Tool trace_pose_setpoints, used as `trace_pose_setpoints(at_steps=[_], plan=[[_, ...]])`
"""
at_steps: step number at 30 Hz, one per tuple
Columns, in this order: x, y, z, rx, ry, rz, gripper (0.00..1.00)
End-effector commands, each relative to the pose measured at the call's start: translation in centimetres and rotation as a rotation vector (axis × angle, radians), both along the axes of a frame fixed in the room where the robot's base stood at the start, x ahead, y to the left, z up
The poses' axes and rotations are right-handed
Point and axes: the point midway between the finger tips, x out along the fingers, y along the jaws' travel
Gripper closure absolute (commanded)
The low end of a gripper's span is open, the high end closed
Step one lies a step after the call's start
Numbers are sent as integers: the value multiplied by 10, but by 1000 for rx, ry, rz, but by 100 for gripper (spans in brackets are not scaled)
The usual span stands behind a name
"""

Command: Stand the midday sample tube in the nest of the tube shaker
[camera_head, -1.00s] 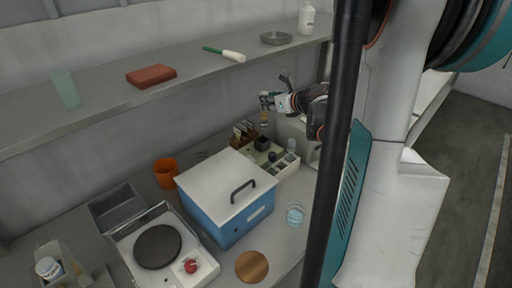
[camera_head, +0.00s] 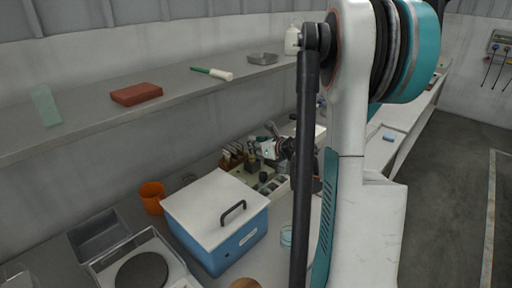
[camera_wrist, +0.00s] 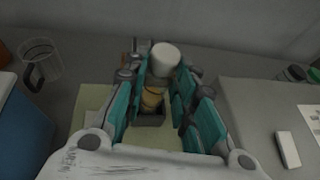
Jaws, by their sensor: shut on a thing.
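The sample tube, with a white cap (camera_wrist: 165,58) and an amber body (camera_wrist: 153,97), is between the fingers of my gripper (camera_wrist: 160,82) in the wrist view. My gripper is shut on it. Directly below the tube is a dark grey square block (camera_wrist: 150,118), which looks like the shaker's nest, on a pale base (camera_wrist: 92,100). The tube's lower end is hidden at the block, so I cannot tell whether it is inside or just above. In the head view my gripper (camera_head: 268,148) is low among the small bench items. No label is readable on the tube.
A blue box with a white lid (camera_head: 217,208) and an orange cup (camera_head: 152,197) stand to the left. A wooden rack (camera_head: 231,158) is close by my gripper. A clear beaker (camera_wrist: 40,62) shows in the wrist view. The shelf (camera_head: 190,88) runs above the bench.

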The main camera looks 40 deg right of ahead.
Motion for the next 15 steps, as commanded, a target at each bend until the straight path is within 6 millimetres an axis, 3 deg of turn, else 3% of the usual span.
trace_pose_setpoints(at_steps=[6,7,9,15], plan=[[0,0,-3,0,0,0,100],[0,0,-3,0,0,0,70],[0,0,-2,0,0,0,55],[0,0,-2,0,0,0,55]])
